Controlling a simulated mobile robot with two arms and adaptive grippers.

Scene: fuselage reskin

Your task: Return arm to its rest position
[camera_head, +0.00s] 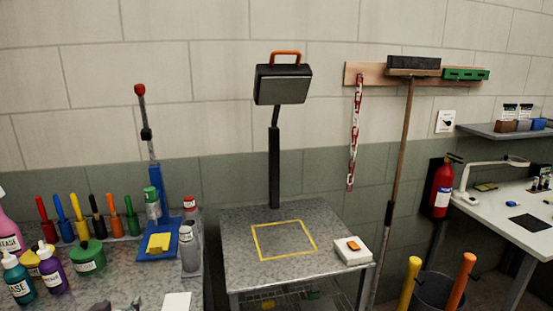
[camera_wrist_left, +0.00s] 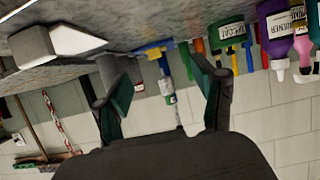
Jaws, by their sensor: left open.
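My left gripper (camera_wrist_left: 163,100) shows in the left wrist view with its two dark, green-padded fingers spread apart and nothing held between them. Its tips point toward the grey workbench, which appears upside down at the top of that view. In the head view only a small dark part of my left gripper (camera_head: 138,304) shows at the bottom edge, over the left workbench (camera_head: 120,268). My right gripper is in neither view. The rest position itself is not marked in the frames.
Bottles, a green tub (camera_head: 88,257), several coloured-handled tools and spray cans (camera_head: 189,247) crowd the left bench. A white block (camera_head: 177,301) lies near its front. The middle table (camera_head: 250,222) has a yellow outlined square and a white box (camera_head: 352,250).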

